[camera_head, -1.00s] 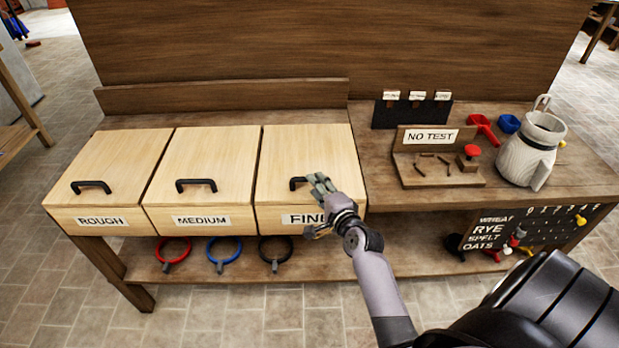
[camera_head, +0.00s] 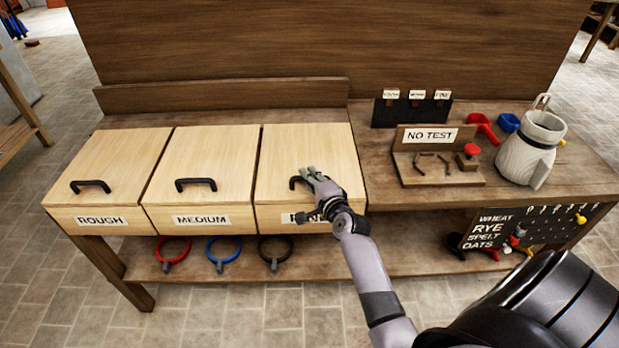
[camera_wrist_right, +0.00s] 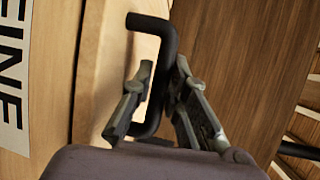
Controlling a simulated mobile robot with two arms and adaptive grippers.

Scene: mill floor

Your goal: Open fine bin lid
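The fine bin lid (camera_head: 310,150) is pale wood and lies closed, the rightmost of three on the bench. Its black handle (camera_head: 294,182) is partly hidden by my right gripper (camera_head: 304,193), which reaches over the front edge of the bin. The FINE label is mostly covered in the head view but shows partly in the right wrist view (camera_wrist_right: 12,82). In that wrist view, the handle bar (camera_wrist_right: 166,45) passes between the fingers of my right gripper (camera_wrist_right: 164,68). The fingers are apart on either side of it; firm contact is not clear. My left gripper is not in view.
The medium bin (camera_head: 205,160) and rough bin (camera_head: 110,160) stand to the left, lids closed. Red, blue and black rings hang below. On the right are the NO TEST stand (camera_head: 435,182) and a pale jug (camera_head: 528,155). A high wooden back panel stands behind the bench.

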